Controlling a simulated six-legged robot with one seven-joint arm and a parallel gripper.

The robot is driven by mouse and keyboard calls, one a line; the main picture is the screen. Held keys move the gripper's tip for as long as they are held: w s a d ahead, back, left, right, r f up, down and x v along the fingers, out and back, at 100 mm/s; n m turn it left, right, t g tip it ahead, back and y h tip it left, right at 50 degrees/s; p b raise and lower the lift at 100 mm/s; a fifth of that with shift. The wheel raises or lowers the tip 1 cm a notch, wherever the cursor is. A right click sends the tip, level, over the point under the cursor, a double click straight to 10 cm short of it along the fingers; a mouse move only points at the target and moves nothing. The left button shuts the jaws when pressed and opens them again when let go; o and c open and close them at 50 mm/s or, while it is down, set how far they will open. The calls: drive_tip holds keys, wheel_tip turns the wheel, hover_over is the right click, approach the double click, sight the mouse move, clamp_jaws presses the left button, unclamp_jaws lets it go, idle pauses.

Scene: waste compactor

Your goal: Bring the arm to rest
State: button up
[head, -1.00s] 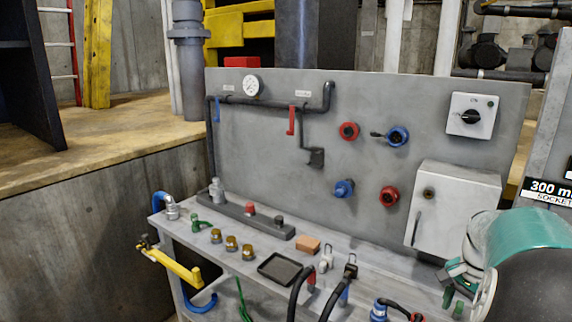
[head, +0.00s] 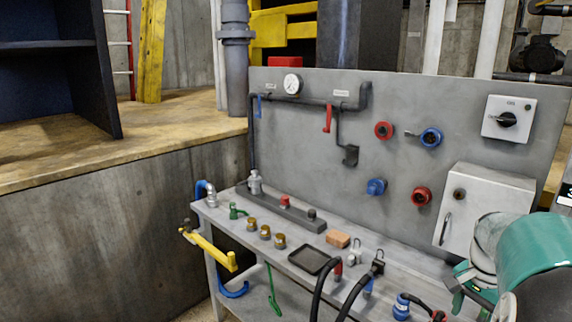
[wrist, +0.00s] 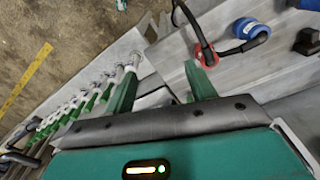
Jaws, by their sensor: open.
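My gripper (wrist: 160,88) shows in the wrist view with its two green fingers spread apart and nothing between them. Beyond the fingers lies the grey bench top, with a red plug (wrist: 207,55) on a black cable and a blue connector (wrist: 250,29) near the right finger. In the head view my teal arm covers the lower right corner, in front of the bench's right end. The fingers are mostly hidden there.
A grey workbench (head: 285,238) with a tall back panel (head: 300,130) fills the middle. It carries brass fittings, a black tray (head: 315,260), and cables. A white cabinet (head: 485,210) is beside my arm. A yellow handle (head: 210,248) sticks out at the bench's left end.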

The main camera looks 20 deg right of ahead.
drive_tip(key=w+a+r+n+h, duration=0.1)
drive_tip(key=w+a+n, duration=0.15)
drive_tip(key=a, duration=0.25)
drive_tip(key=w+a+r+n, duration=0.1)
drive_tip(key=w+a, duration=0.2)
drive_tip(key=a, duration=0.2)
drive_tip(key=s+a+r+n+t, duration=0.1)
drive_tip(key=a+n, duration=0.3)
drive_tip(key=a, duration=0.5)
drive_tip(key=s+a+r+n+t+y, duration=0.1)
drive_tip(key=a+n+t, duration=0.2)
drive_tip(key=a, duration=0.6)
drive_tip(key=s+a+r+n+t, duration=0.1)
drive_tip(key=a+n, duration=0.5)
drive_tip(key=a, duration=0.3)
drive_tip(key=shift+s+a+r+t+y, duration=0.25)
drive_tip(key=shift+a+t+y, duration=0.05)
drive_tip(key=shift+a+t, duration=0.1)
